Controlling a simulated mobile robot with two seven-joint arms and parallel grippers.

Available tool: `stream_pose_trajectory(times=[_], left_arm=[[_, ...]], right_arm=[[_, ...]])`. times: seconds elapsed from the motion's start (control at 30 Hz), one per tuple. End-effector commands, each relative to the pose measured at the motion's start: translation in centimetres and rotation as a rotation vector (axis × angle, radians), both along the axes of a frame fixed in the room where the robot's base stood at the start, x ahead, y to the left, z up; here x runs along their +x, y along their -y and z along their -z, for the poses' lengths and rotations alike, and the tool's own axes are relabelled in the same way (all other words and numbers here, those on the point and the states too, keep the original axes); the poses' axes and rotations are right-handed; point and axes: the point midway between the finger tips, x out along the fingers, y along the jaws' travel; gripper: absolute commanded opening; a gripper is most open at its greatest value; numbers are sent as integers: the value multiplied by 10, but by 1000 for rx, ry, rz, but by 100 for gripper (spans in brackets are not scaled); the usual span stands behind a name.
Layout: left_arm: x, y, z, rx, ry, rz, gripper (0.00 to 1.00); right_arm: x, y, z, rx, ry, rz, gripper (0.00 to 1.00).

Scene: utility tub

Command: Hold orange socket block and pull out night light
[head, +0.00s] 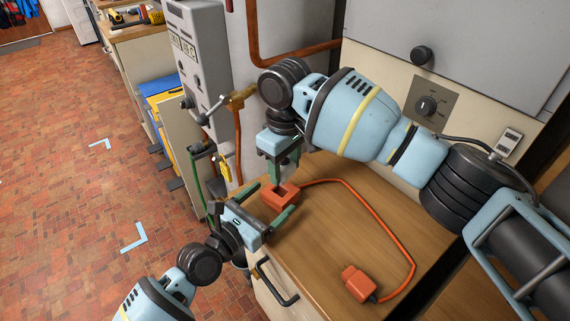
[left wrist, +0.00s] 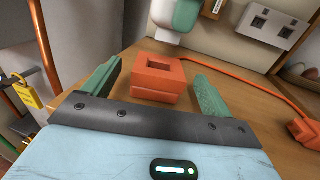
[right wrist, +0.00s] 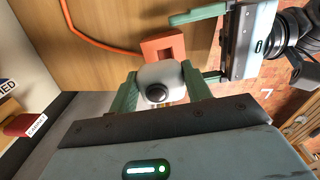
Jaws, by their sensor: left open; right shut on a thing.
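The orange socket block (head: 279,197) stands on the wooden top, with its square opening facing up and empty in the left wrist view (left wrist: 158,82). My left gripper (head: 273,200) is open, its green fingers on either side of the block with gaps visible in the left wrist view. My right gripper (head: 281,165) is above the block. In the right wrist view it is shut on the night light (right wrist: 160,84), a white rounded body with a dark round lens. The night light also shows partly at the top of the left wrist view (left wrist: 168,14), apart from the block.
An orange cable (head: 362,203) curves from the block to an orange plug (head: 359,284) at the front right of the wooden top (head: 330,235). A grey control box (head: 197,55) with a tap and pipes stands at left. A wall outlet (head: 508,141) is at right.

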Motion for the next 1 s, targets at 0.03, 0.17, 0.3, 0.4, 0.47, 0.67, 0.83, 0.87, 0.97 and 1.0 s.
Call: stream_pose_trajectory(times=[0.03,0.17,0.3,0.4,0.47,0.67,0.83,0.87,0.97,1.0], left_arm=[[-3,-3,1,1,-2,-1,85],[-16,-13,1,2,-2,0,85],[-37,-32,2,3,-3,1,85],[-52,-46,2,3,-2,0,85],[-61,-53,2,3,-2,1,85],[-81,-71,1,2,-1,0,85],[-88,-77,0,1,-1,0,85],[-89,-78,0,1,-1,0,85],[-89,-78,0,1,-1,0,85],[-89,-78,0,1,-1,0,85]], right_arm=[[0,0,0,0,0,0,26],[0,0,0,0,0,0,26],[0,0,0,0,0,0,26],[0,0,0,0,0,0,26],[0,0,0,0,0,0,26],[0,0,0,0,0,0,26],[0,0,0,0,0,0,26],[0,0,0,0,0,0,26],[0,0,0,0,0,0,26],[0,0,0,0,0,0,26]])
